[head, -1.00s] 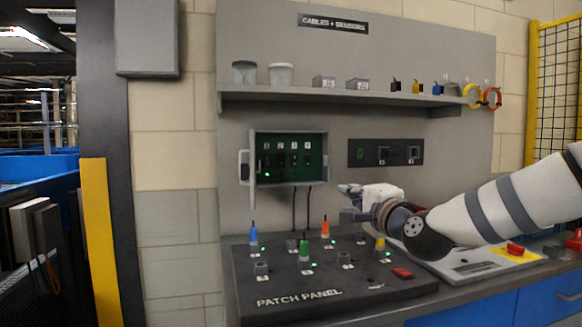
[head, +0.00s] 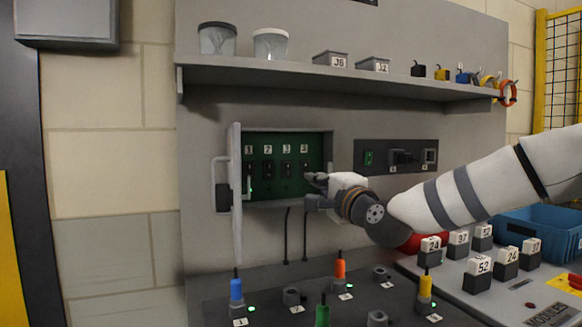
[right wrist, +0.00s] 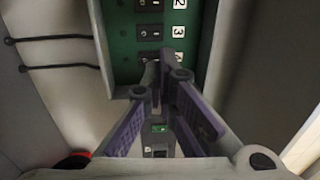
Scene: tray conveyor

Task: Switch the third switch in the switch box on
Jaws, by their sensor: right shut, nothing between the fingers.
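The switch box (head: 326,150) is on the wall panel with its door (head: 236,225) swung open at the left. Inside is a green panel with a row of dark switches numbered 1 to 4. The third switch (head: 286,170) sits below its label 3, and it also shows in the right wrist view (right wrist: 150,31); I cannot tell its position. A green light glows near the first switch. My right gripper (head: 312,190) is shut and empty at the box's lower right. In the right wrist view its fingertips (right wrist: 163,72) overlap the fourth switch (right wrist: 149,57); contact is unclear.
A shelf (head: 330,74) with cups and small parts runs above the box. A second switch plate (head: 396,156) is to the right. Below is the patch panel (head: 262,308) with upright coloured plugs. Two dark cables hang under the box. A blue bin (head: 545,225) stands at the right.

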